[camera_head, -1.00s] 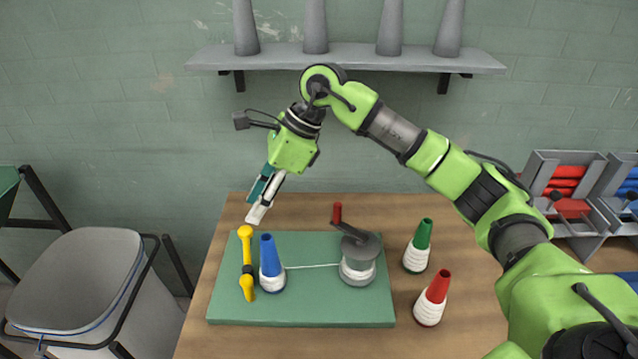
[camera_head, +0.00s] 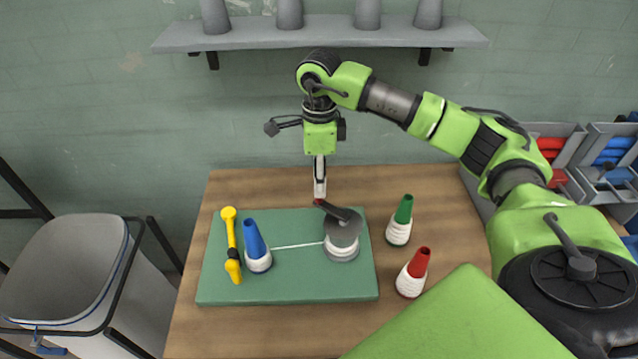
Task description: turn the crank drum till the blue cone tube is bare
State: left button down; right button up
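The blue cone tube (camera_head: 254,240) stands on the green mat (camera_head: 290,291) with white yarn around its lower part. A white thread (camera_head: 297,245) runs taut from it to the crank drum (camera_head: 342,240), which has white yarn around its lower part. My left gripper is out of view.
A yellow tool (camera_head: 231,245) with a dark band lies left of the blue cone. A green cone (camera_head: 400,221) and a red cone (camera_head: 412,273), both with white yarn, stand right of the mat. A shelf (camera_head: 320,38) with grey cones hangs behind. A grey bin (camera_head: 65,270) stands left.

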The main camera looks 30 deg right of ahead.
notch_tip(320, 180, down, 3)
jog(key=shift+a+p, duration=0.1)
jog(key=shift+p, duration=0.25)
jog(key=shift+f, duration=0.25)
grip_shut()
